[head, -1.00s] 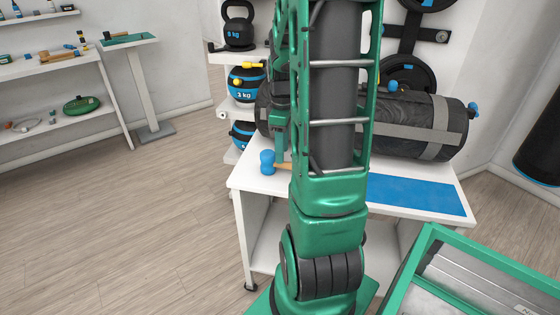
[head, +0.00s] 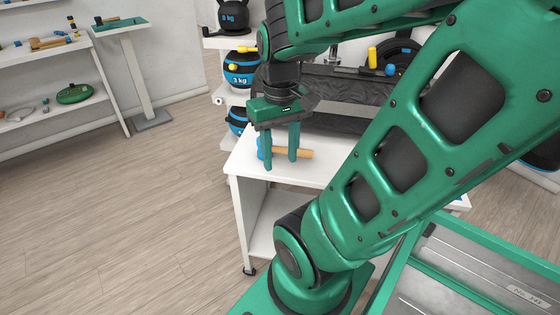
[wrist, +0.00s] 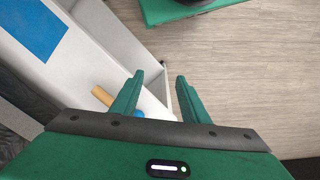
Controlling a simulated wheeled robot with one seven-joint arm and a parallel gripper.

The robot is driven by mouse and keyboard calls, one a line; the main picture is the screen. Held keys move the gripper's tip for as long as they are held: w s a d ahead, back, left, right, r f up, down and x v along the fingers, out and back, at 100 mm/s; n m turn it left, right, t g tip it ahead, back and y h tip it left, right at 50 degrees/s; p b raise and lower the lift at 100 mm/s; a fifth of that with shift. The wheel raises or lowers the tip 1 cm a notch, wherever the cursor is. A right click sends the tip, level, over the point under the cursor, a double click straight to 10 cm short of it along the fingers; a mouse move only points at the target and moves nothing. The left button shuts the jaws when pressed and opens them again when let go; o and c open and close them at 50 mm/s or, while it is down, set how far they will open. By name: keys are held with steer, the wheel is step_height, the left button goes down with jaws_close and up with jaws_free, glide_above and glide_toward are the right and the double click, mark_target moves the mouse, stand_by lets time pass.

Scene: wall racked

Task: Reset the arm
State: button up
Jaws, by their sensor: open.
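My gripper (head: 281,158) is open and empty, pointing down over the left front part of the white table (head: 245,162). A mallet with a blue head and a wooden handle (head: 305,153) lies on the table, partly hidden behind the fingers in the head view. In the wrist view my gripper (wrist: 158,88) shows two spread green fingers with nothing between them. There the mallet's handle (wrist: 102,96) shows left of the left finger, and part of its blue head shows between the fingers.
A blue mat (wrist: 32,27) lies on the table. Behind stands a rack with a kettlebell (head: 232,15) and a 3 kg ball (head: 242,70). A dark bag (head: 340,85) lies at the table's back. The floor at left (head: 120,220) is clear.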

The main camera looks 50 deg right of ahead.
steer(key=shift+s+a+f+m, duration=0.15)
steer(key=shift+s+a+m, duration=0.25)
steer(key=shift+s, duration=0.2)
steer(key=shift+s+a+f+m, duration=0.1)
steer(key=shift+s+a+m, duration=0.3)
steer(key=shift+s, duration=0.2)
steer(key=shift+w+f, duration=0.25)
steer(key=shift+w, duration=0.4)
steer(key=shift+c, duration=1.1)
steer(key=shift+d, duration=0.1)
